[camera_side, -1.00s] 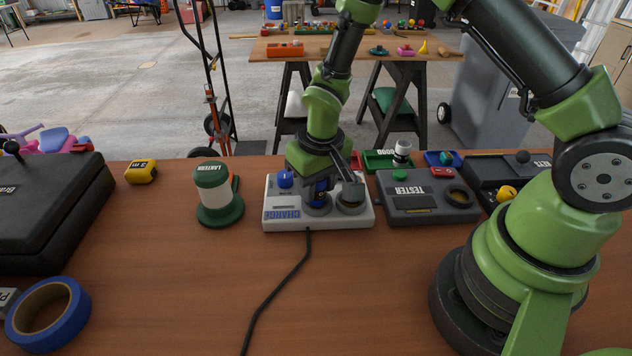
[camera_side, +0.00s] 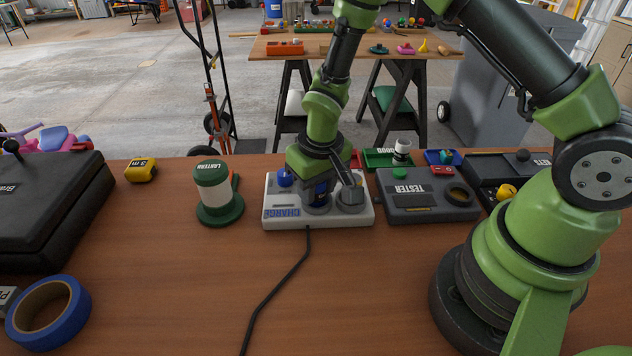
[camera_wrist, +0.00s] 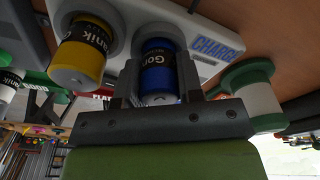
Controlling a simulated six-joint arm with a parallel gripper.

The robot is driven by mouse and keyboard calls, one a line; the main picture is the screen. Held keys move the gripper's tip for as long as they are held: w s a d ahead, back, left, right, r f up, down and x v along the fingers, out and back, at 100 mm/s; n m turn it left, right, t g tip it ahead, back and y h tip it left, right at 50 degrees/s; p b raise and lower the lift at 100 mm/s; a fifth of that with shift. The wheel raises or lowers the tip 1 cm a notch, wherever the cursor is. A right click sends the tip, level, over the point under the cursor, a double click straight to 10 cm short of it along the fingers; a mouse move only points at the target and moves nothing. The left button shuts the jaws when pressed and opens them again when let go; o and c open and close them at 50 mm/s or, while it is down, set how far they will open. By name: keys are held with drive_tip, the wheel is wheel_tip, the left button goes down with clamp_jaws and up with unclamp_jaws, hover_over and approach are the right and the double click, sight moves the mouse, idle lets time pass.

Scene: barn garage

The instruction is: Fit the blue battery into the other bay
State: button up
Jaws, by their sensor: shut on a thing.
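The white charger (camera_side: 275,222) stands on the bench, with two round grey bays and a blue knob (camera_side: 285,178). My gripper (camera_side: 330,198) is down over the charger, shut on the blue battery (camera_wrist: 158,72). The blue battery is upright, its lower end at the grey bay (camera_wrist: 160,33) beside the CHARGE lettering. In the wrist view it looks in line with this bay and partly inside it; I cannot tell how deep. A yellow battery (camera_wrist: 82,55) stands in the other bay; my gripper hides most of it in the side view.
The green lantern (camera_side: 215,192) stands left of the charger, and the dark tester (camera_side: 428,208) close on its right. Behind are a green tray (camera_side: 378,160) and a white battery (camera_side: 402,152).

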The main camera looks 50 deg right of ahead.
drive_tip(key=shift+f, duration=0.1)
drive_tip(key=o, duration=0.7)
drive_tip(key=shift+s+a+r, duration=0.1)
drive_tip(key=shift+s+r, duration=0.1)
drive_tip(key=shift+r, duration=1.6)
drive_tip(key=shift+s+d+r, duration=0.1)
drive_tip(key=shift+s+r, duration=0.15)
drive_tip(key=shift+r, duration=1.55)
drive_tip(key=shift+s+a+r, duration=0.1)
drive_tip(key=shift+s+r, duration=0.1)
drive_tip(key=shift+r, duration=1.6)
drive_tip(key=shift+r, duration=0.15)
drive_tip(key=s+r+m+t+y, duration=0.1)
drive_tip(key=s+r+t, duration=0.4)
drive_tip(key=s+r, duration=1)
drive_tip(key=shift+s+r+m+t+y, duration=0.3)
drive_tip(key=shift+s+m+t+y, duration=0.1)
drive_tip(key=shift+s+y, duration=0.15)
